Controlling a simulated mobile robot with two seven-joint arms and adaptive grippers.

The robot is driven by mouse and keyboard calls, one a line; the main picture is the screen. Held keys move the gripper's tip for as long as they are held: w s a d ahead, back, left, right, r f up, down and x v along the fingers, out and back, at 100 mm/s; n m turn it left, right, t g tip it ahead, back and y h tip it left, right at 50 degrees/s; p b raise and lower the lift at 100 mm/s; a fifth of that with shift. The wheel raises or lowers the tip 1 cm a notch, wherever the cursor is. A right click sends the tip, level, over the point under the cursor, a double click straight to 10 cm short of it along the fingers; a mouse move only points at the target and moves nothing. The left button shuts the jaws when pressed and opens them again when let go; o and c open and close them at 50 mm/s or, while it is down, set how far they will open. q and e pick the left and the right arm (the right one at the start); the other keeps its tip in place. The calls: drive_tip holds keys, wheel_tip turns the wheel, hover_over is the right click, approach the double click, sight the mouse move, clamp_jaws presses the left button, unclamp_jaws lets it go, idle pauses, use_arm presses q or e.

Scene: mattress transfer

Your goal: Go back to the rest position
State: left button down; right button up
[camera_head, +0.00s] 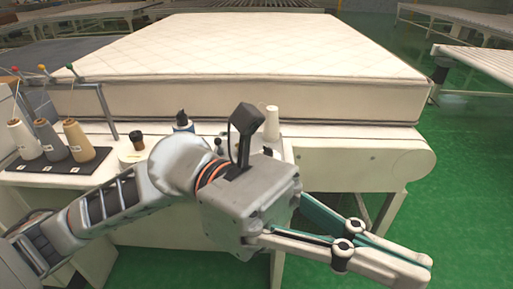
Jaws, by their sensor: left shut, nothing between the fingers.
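My left gripper (424,270) reaches in from the left and points to the lower right, over the green floor in front of the machine. Its fingers lie together at the tips with nothing between them. A white quilted mattress (240,52) lies flat on the white conveyor table (365,157), beyond my gripper and apart from it. My forearm and wrist hide part of the table's front. My right gripper is not in view.
Thread cones (79,141) stand on a dark tray at the left, near my forearm. Small bottles and a white cone (271,123) stand along the table's front edge. A roller conveyor (480,62) is at the right. Green floor (465,185) is clear at the right.

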use_arm(q)
drive_tip(key=w+a+n+t+h, duration=0.2)
drive_tip(key=w+n+t+h, duration=0.3)
drive_tip(key=w+n+t, duration=0.35)
drive_tip(key=w+a+n+t+h, duration=0.2)
drive_tip(key=w+n+t+h, duration=0.3)
drive_tip(key=w+n, duration=0.55)
drive_tip(key=w+a+f+n+t+y, duration=0.45)
drive_tip(key=f+n+t, duration=0.35)
drive_tip(key=n, duration=0.3)
drive_tip(key=w+a+f+n+t+y, duration=0.4)
drive_tip(key=w+f+n+t+y, duration=0.15)
drive_tip(key=f+n+t, duration=0.45)
drive_tip(key=s+a+f+n+g+y, duration=0.2)
drive_tip(key=a+f+n+y, duration=0.2)
drive_tip(key=f, duration=0.6)
drive_tip(key=s+a+f+n+g+y, duration=0.25)
drive_tip(key=a+f+n, duration=0.2)
drive_tip(key=f, duration=0.55)
drive_tip(key=s+a+f+n+g+y, duration=0.2)
drive_tip(key=a+f+n+y, duration=0.25)
drive_tip(key=f, duration=0.45)
drive_tip(key=s+a+f+n+g+y, duration=0.1)
drive_tip(key=s+a+f, duration=0.4)
drive_tip(key=s+f, duration=0.5)
drive_tip(key=shift+f+n+g+y, duration=0.4)
drive_tip(key=shift+f+n+g, duration=0.15)
drive_tip(key=shift+n+g, duration=0.35)
drive_tip(key=shift+a, duration=0.1)
